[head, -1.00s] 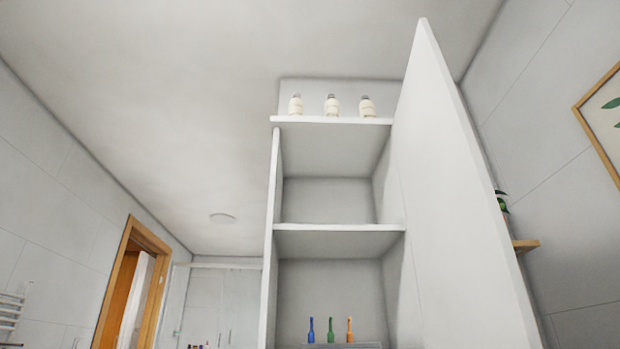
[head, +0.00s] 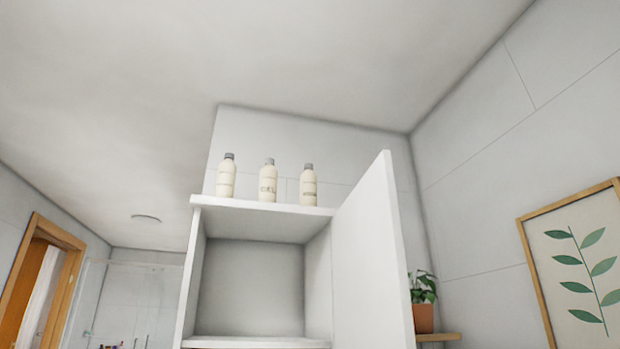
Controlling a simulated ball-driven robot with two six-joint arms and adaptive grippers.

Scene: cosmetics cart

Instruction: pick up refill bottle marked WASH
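Three cream bottles with grey caps stand upright in a row on top of the white cabinet: a left bottle (head: 226,178), a middle bottle (head: 268,182) and a right bottle (head: 308,187). They stand apart from one another. Each seems to have markings on its front, but the lettering is too small to read, so I cannot tell which is marked WASH. Neither of my grippers is in the head view.
The cabinet (head: 196,262) has an empty upper compartment, and its door (head: 368,255) stands open to the right. A potted plant (head: 423,316) sits on a wooden wall shelf (head: 438,337). A framed leaf picture (head: 530,245) hangs at right.

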